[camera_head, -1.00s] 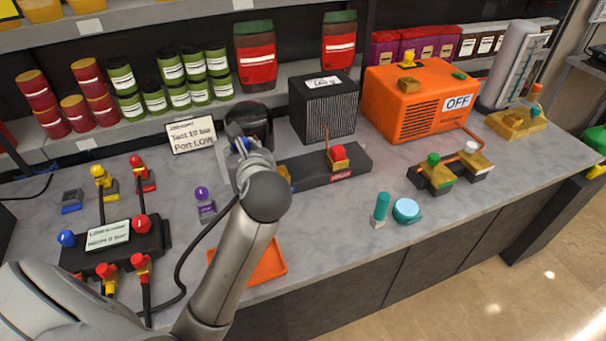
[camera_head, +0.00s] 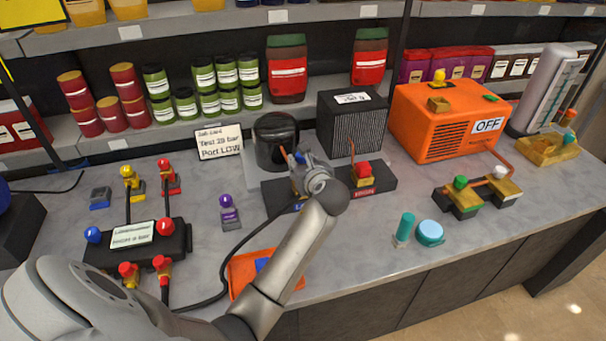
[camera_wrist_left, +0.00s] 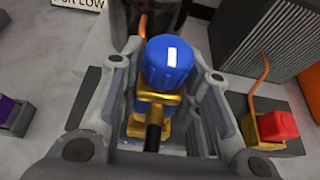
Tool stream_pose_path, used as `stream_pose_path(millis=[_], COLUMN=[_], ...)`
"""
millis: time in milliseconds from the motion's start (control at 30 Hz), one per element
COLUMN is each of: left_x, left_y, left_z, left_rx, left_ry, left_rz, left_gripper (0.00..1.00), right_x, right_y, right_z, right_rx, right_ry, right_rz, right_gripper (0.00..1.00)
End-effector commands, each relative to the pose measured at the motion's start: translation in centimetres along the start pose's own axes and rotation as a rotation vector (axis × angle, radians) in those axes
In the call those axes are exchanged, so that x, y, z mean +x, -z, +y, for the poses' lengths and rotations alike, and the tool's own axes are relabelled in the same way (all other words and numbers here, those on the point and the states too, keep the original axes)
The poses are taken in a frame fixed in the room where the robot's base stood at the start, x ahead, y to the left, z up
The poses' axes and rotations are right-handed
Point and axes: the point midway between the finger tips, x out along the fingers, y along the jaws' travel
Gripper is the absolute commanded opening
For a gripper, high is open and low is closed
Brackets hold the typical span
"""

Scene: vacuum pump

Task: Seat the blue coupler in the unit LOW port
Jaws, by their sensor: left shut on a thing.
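My left gripper (camera_head: 300,168) is shut on the blue coupler. The coupler (camera_wrist_left: 168,62) shows in the left wrist view as a blue knob with a white mark above a brass body, between the fingers, with a black hose below. The gripper is over the left end of the dark unit base (camera_head: 378,184), where a small blue label (camera_head: 298,208) shows. The LOW port is hidden under the gripper, so I cannot tell whether the coupler touches it. A red-capped brass coupler (camera_head: 362,172) sits on the base to the right. My right gripper is out of view.
A black hose (camera_head: 228,268) curves along the bench. A manifold block (camera_head: 180,245) with red and blue knobs lies left. A purple-capped fitting (camera_head: 228,212), an orange tray (camera_head: 238,275), a black pot (camera_head: 272,150) and an orange pump (camera_head: 440,140) are around.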

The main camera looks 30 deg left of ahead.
Motion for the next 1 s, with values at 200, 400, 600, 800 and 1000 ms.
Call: stream_pose_path(millis=[200,400,600,800,1000], left_x=[1.2,1.6,1.6,1.7,1.7], left_y=[2.3,3.1,3.2,3.5,3.5], left_z=[-0.4,-0.4,-0.4,-0.3,-0.3], left_rx=[0.002,0.000,0.000,0.001,0.001], left_ry=[0.000,0.002,0.001,0.001,0.001], left_rz=[0.003,-0.001,-0.001,0.002,0.002], left_gripper=[0.00,0.00,0.00,0.47,0.53], right_x=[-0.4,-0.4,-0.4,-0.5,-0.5], right_y=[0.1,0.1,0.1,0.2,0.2], right_z=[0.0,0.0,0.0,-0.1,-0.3], right_rx=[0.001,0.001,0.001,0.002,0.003], right_ry=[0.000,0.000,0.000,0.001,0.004], right_rz=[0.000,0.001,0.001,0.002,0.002], right_gripper=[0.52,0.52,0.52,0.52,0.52])
